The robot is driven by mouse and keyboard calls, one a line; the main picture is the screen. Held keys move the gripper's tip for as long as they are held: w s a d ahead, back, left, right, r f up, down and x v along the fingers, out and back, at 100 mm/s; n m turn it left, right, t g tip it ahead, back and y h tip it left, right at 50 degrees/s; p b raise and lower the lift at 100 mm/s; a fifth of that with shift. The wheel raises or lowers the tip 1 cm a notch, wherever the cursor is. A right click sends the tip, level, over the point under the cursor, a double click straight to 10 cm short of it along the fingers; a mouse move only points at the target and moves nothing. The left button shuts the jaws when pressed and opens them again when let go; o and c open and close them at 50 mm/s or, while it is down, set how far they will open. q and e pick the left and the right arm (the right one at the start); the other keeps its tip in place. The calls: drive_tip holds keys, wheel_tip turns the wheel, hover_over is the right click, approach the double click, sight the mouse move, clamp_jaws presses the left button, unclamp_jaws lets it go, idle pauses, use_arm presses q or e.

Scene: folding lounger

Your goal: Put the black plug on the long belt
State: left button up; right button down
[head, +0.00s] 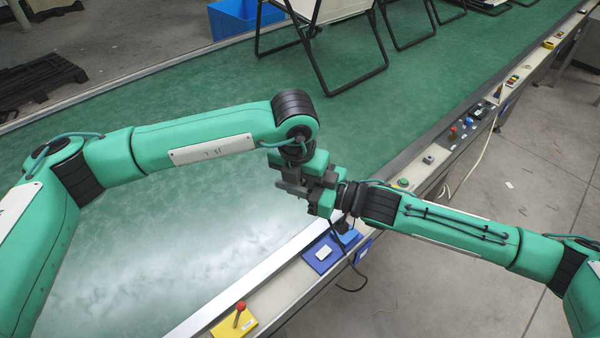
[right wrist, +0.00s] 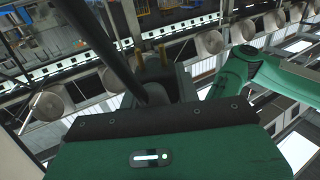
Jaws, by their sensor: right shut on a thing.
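The long belt (head: 150,245) is a wide green surface running from lower left to upper right in the head view. My left gripper (head: 292,187) points down over the belt near its front edge; its fingers overlap my right gripper and I cannot tell whether they are open. My right gripper (head: 325,190) comes in from the right beside it, above the belt's front edge. In the right wrist view, a dark rounded piece (right wrist: 155,94) sits at my right gripper's jaws, apparently the black plug they are shut on. Its outline is mostly hidden in the head view.
Folding loungers with black frames (head: 352,82) stand on the far belt. A blue bin (head: 232,18) is behind it. A black cable (head: 349,289) hangs beside the rail.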

use_arm(q)
drive_tip(key=c, duration=0.7)
drive_tip(key=shift+c, duration=0.3)
use_arm(e)
drive_tip(key=c, duration=0.9)
unclamp_jaws()
drive_tip(key=shift+c, duration=0.2)
